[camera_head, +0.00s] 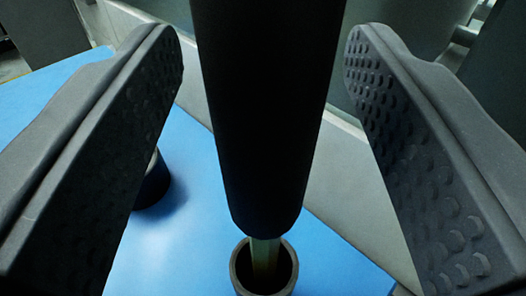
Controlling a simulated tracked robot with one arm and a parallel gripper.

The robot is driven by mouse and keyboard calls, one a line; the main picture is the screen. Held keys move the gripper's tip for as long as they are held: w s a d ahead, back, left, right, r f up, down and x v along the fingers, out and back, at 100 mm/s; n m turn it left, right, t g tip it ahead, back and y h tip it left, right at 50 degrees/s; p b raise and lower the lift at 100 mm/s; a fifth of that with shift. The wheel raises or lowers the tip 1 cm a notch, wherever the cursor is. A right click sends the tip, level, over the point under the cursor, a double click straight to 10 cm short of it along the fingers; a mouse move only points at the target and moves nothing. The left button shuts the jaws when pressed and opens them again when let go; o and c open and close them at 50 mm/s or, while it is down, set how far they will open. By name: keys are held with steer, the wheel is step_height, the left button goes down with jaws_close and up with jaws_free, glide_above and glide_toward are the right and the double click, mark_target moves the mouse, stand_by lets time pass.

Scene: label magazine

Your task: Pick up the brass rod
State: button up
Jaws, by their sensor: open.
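A short length of the brass rod (265,258) shows below a thick black cylinder (265,110). Its lower end stands in the round opening of a dark holder (240,280) on a blue surface. The black cylinder rises upright out of the top of the picture and hides what is behind it; it looks joined to the rod like a handle. My gripper (264,55) is open, with one studded dark finger on each side of the black cylinder. A gap shows between each finger and the cylinder.
A second dark round holder (155,188) stands on the blue surface (185,245), partly hidden behind the left finger. A pale grey ledge (345,185) borders the blue surface on the right. Dark and grey structures fill the background.

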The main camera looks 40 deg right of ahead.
steer(key=c, duration=1)
jaws_close()
steer(key=shift+r, duration=0.15)
